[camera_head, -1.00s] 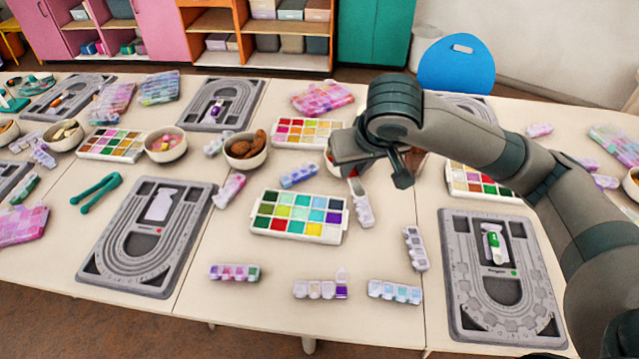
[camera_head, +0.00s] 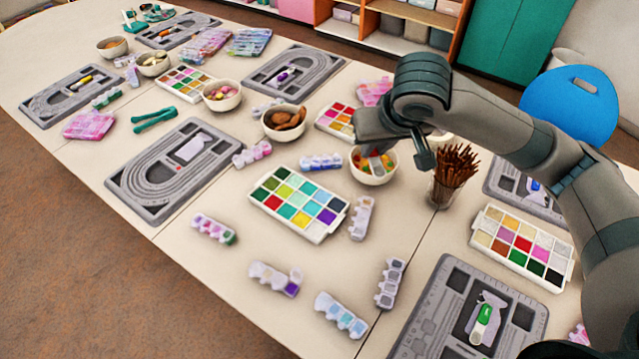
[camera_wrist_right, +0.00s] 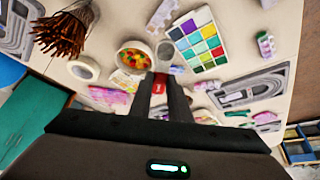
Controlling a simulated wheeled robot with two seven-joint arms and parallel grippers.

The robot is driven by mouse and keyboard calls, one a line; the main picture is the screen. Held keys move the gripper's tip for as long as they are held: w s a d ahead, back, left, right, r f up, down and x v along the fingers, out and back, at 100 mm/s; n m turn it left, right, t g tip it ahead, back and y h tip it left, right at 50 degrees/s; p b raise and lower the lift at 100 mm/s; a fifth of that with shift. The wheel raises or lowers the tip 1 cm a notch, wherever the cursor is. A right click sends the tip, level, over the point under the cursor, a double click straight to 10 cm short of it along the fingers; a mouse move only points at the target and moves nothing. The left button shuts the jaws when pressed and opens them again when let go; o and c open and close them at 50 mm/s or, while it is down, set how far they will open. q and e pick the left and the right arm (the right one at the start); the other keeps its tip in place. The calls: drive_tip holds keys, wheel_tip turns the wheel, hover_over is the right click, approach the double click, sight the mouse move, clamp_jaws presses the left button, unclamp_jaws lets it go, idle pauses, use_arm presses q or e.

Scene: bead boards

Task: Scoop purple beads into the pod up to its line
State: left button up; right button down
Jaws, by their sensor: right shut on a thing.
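My right gripper (camera_wrist_right: 160,88) is shut on a small red piece (camera_wrist_right: 158,86), which looks like the handle of a scoop. In the head view a pale, see-through scoop head (camera_head: 378,162) shows below the gripper, in front of a bowl of mixed beads (camera_head: 372,178); its contents cannot be made out. The bead tray (camera_head: 254,197) has many colour compartments, with purple beads (camera_head: 326,216) near its right end. A pod strip (camera_head: 262,272) at the front has one raised lid, with purple in that end compartment. Its fill line is too small to see. My left gripper is not in view.
Other pod strips (camera_head: 341,315) lie around the tray. A cup of brown sticks (camera_head: 452,176) stands right of the bead bowl. Table between the front strips is clear.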

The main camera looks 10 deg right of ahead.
drive_tip(key=shift+w+a, duration=0.1)
idle(0.5)
